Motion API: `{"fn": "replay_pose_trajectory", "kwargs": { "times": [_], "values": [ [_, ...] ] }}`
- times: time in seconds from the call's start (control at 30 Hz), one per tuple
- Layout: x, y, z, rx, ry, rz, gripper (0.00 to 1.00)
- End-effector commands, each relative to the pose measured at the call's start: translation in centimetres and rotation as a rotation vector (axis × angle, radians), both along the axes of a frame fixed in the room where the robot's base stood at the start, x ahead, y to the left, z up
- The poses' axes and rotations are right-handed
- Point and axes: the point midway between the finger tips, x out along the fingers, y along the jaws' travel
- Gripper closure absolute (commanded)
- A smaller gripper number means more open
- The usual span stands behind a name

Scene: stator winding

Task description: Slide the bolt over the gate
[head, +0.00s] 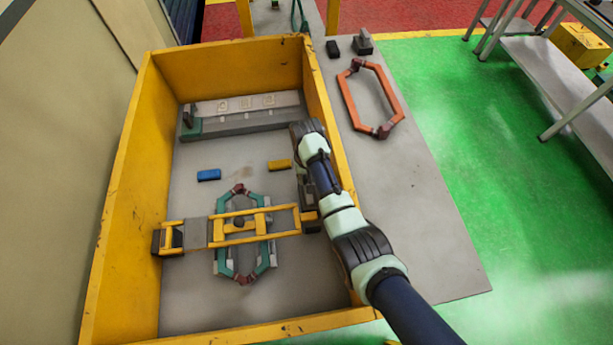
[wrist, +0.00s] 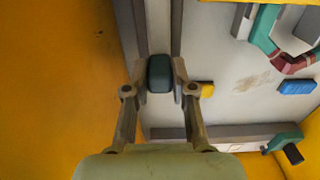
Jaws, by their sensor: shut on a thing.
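The gate (head: 232,228), a yellow ladder-like frame, lies across the box above a teal hexagonal coil frame (head: 223,258). A grey sleeve sits around its left part. Its right end reaches the right wall, near my gripper. In the wrist view, my gripper (wrist: 161,88) is shut on a dark rounded knob (wrist: 159,72), one finger on each side. The knob sits at a grey bar (wrist: 177,30) running along the wall; I take these for the bolt. In the head view my own arm hides the knob and most of the bolt, so its position against the gate's end cannot be told.
The yellow box wall (head: 320,95) stands close beside my arm. A blue block (head: 209,175) and a yellow block (head: 279,165) lie on the box floor. A grey fixture (head: 240,112) spans the back. An orange hexagonal frame (head: 350,105) lies outside, right.

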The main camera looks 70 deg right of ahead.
Motion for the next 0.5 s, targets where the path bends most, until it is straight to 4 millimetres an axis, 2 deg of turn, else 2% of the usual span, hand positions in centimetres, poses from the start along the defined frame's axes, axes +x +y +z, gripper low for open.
{"fn": "replay_pose_trajectory", "kwargs": {
  "times": [0.3, 0.5],
  "values": [
    [-0.1, 0.2, 0.2, 0.001, 0.001, 0.000, 1.00],
    [-1.3, 2.3, 0.8, 0.003, 0.003, 0.000, 1.00]
  ]
}}
